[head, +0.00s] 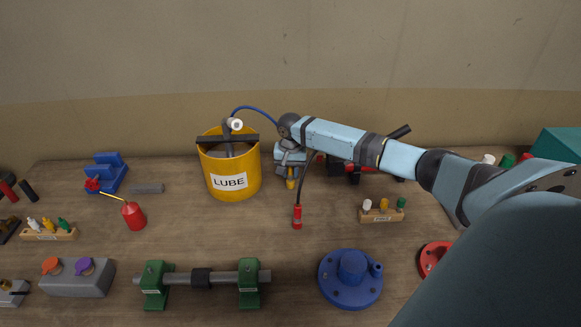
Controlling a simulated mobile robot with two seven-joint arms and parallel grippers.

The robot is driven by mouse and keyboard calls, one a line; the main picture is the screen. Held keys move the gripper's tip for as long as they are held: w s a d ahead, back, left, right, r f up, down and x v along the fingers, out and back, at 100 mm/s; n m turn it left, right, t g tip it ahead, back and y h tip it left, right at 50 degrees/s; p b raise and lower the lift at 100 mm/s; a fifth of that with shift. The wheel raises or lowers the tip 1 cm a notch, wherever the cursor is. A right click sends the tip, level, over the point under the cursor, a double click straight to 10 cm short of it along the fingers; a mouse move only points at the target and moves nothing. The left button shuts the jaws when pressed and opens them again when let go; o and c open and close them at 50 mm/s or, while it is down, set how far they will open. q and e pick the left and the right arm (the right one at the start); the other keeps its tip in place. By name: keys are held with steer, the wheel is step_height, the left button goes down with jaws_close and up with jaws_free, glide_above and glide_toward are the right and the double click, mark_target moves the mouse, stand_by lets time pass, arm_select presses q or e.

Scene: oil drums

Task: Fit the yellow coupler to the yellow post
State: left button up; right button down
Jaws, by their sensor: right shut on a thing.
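My right gripper (290,168) reaches in from the right and points down, right of the lube drum. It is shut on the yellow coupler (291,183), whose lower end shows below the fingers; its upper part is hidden. A rack (381,217) on the right bears white, yellow and green posts; its yellow post (384,204) is upright, to the right of and nearer than the coupler, clearly apart from it. Another rack (50,235) at the far left also bears white, yellow and green pieces. My left gripper is out of view.
The yellow LUBE drum (232,183) has a blue hose (258,109) running towards my gripper. A dark hose with a red end (297,217) stands between gripper and right rack. A blue flanged fitting (350,278) and green-bracketed shaft (201,279) lie in front. My arm hides the back right.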

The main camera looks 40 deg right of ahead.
steer(key=shift+f, duration=0.7)
steer(key=c, duration=0.8)
jaws_free()
steer(key=shift+c, duration=0.2)
steer(key=shift+r, duration=0.1)
step_height(320, 180, up, 14)
steer(key=shift+f+b, duration=0.15)
steer(key=shift+b, duration=0.2)
